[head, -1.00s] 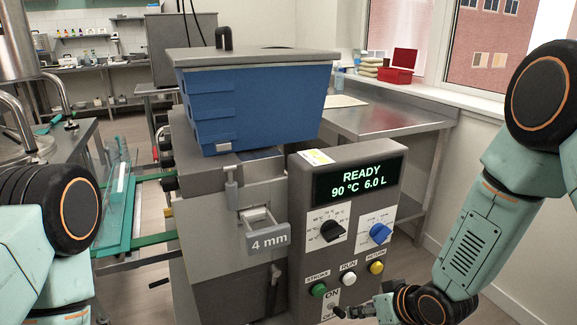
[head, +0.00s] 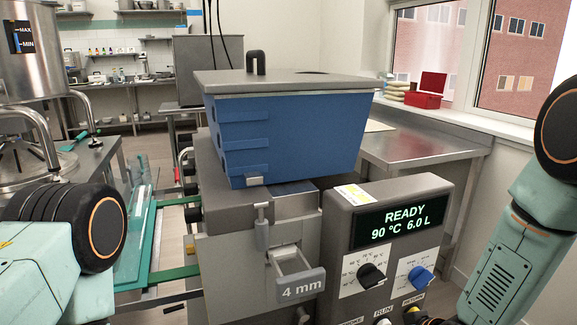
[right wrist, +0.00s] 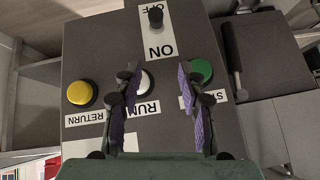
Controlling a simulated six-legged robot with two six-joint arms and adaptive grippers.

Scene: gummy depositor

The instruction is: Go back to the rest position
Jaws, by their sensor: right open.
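My right gripper (right wrist: 158,85) is open and empty in the right wrist view, its purple-padded fingers pointing at the machine's button panel. The white RUN button (right wrist: 146,79) shows between the fingers. The yellow RETURN button (right wrist: 80,93) lies left of them, the green STROKE button (right wrist: 199,71) beside the right finger. The ON/OFF switch (right wrist: 153,18) is at the top. I cannot tell whether the fingers touch the panel. In the head view my right arm enters at the right. My left arm shows at the left, its gripper out of view.
The depositor's blue hopper (head: 285,135) stands in the middle. Its display (head: 404,222) reads READY, 90 °C, 6.0 L. A 4 mm plate handle (head: 300,286) sticks out in front. A steel kettle (head: 35,55) is left, a steel table (head: 425,148) behind right.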

